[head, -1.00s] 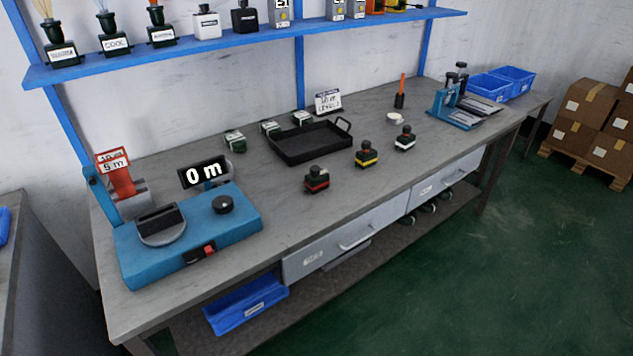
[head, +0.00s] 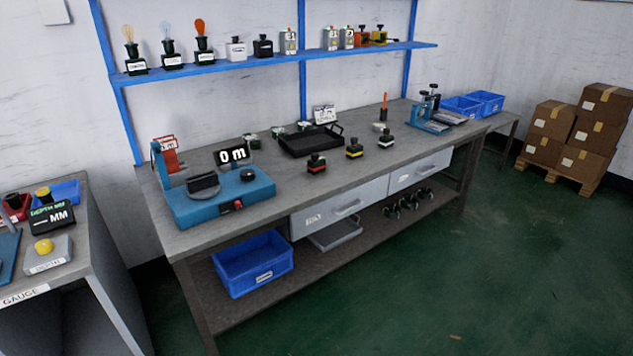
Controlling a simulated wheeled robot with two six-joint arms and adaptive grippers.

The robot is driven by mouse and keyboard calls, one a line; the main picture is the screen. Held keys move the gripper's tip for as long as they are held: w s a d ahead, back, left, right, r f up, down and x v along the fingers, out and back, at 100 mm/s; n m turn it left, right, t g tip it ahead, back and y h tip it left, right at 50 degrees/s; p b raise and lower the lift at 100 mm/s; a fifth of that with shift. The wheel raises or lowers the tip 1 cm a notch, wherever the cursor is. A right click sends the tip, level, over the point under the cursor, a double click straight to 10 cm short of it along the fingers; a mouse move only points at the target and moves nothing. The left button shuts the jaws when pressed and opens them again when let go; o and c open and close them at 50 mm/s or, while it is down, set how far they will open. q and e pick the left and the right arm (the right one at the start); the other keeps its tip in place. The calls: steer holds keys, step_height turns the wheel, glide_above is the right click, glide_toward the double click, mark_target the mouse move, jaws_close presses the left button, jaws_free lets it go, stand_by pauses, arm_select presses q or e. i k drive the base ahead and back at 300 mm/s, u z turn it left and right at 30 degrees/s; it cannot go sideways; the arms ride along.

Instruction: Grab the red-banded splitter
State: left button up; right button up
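The red-banded splitter (head: 316,164) stands upright on the grey workbench (head: 270,198), near its front edge and right of the blue machine. It is a small dark block with a black top and a red band. A yellow-banded splitter (head: 354,149) and a white-banded splitter (head: 386,138) stand in a row to its right. Neither of my grippers shows in the head view.
A blue machine (head: 221,203) with a "0 m" display (head: 232,155) stands at the bench's left. A black tray (head: 309,143) lies behind the splitters. A gauge table (head: 100,262) stands at left. Green floor (head: 420,290) in front is clear.

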mark_target(315, 167)
steer(key=z, duration=0.6)
steer(key=i, duration=0.5)
steer(key=z, duration=0.95)
steer(key=i, duration=2.1)
steer(key=u, duration=0.9)
steer(key=i, duration=0.75)
steer(key=u, duration=0.95)
steer(key=i, duration=0.25)
steer(key=u, duration=0.25)
